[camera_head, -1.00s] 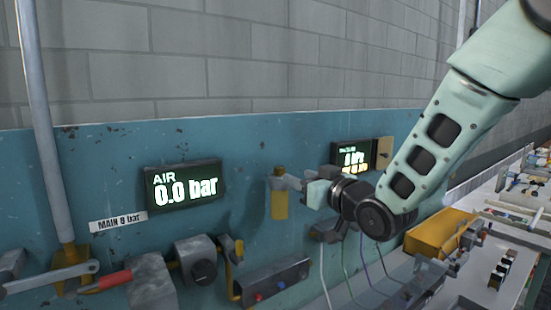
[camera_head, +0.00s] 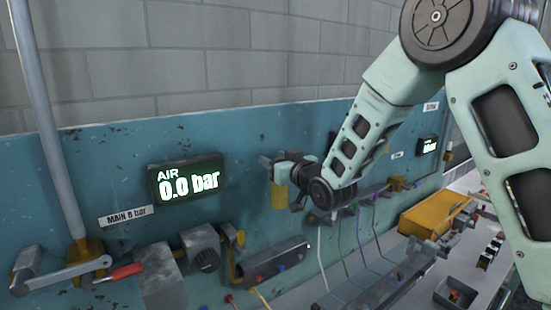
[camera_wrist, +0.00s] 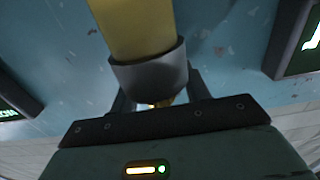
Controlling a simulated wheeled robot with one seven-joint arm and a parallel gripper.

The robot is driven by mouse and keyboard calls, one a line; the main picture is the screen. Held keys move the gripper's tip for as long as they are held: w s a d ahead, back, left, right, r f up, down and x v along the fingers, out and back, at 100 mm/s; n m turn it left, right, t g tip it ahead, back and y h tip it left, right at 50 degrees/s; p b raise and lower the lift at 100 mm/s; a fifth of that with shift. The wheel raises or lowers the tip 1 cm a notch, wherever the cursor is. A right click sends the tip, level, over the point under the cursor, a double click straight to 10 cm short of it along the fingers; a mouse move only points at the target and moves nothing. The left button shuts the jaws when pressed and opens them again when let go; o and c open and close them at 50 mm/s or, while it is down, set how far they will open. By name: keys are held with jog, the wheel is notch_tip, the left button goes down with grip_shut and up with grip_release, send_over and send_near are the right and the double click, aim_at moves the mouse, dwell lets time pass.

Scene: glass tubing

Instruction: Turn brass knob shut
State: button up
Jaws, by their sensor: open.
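A yellow cylinder (camera_head: 279,197) hangs upright on the blue panel, right of the AIR display. The wrist view shows the yellow cylinder (camera_wrist: 135,28) at the top, with a grey collar (camera_wrist: 150,72) at its end. A small piece of brass, probably the knob (camera_wrist: 163,104), shows just past the collar, mostly hidden. My gripper (camera_head: 272,163) is at the upper end of the cylinder. In the wrist view my open gripper (camera_wrist: 160,98) has one finger on each side of the brass piece. I cannot tell whether either finger touches it.
The AIR display (camera_head: 187,180) reads 0.0 bar. A lever valve (camera_head: 62,275) with a grey handle, a red grip (camera_head: 126,271) and a round grey fitting (camera_head: 203,247) lie lower left. A yellow bin (camera_head: 432,217) stands right. Thin tubes hang below my wrist.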

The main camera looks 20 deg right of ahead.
jog(key=c, duration=1)
